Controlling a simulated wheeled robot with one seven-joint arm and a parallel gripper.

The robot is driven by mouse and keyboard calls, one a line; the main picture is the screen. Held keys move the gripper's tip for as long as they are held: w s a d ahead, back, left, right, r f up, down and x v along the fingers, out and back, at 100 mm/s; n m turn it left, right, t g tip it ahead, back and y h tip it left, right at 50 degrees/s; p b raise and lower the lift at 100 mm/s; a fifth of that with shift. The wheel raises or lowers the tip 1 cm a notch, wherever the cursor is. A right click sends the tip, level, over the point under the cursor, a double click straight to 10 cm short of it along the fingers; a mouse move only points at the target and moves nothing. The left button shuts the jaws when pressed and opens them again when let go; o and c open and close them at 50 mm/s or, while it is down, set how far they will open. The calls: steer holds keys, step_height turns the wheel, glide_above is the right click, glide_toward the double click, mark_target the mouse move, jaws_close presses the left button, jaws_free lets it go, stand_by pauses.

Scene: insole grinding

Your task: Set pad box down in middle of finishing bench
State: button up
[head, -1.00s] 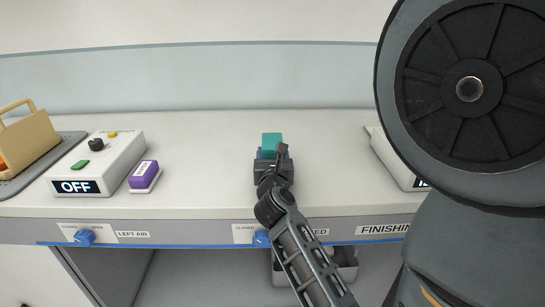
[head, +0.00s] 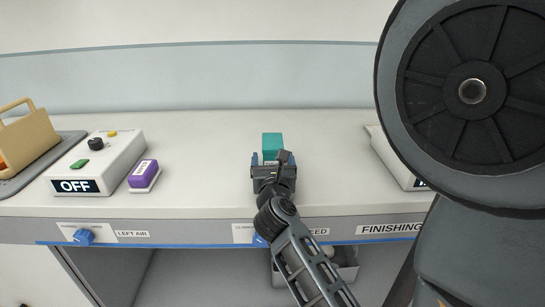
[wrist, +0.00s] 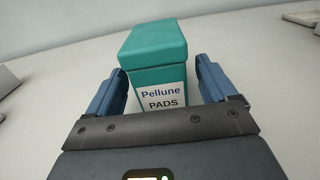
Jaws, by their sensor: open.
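The pad box is a teal box (head: 272,146) with a white "Pellune PADS" label. It stands upright on the white finishing bench (head: 215,165), near the middle of its width in the head view. In the wrist view the pad box (wrist: 155,55) stands between and slightly beyond my blue fingers. My gripper (head: 272,160) is open, with a gap visible beside the box; it also shows in the wrist view (wrist: 160,85). The lower front of the box is hidden by my gripper in the head view.
A white control box marked OFF (head: 98,165) and a purple block on a white base (head: 144,176) stand at left. A tan handled container (head: 28,142) sits on a grey mat at far left. Another white box (head: 392,158) stands right, partly hidden by my arm. Bench around the pad box is clear.

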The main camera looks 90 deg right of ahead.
steer(key=a, duration=0.3)
steer(key=a+b, duration=0.1)
steer(key=a, duration=0.4)
steer(key=shift+s+a, duration=0.3)
steer(key=shift+s, duration=0.1)
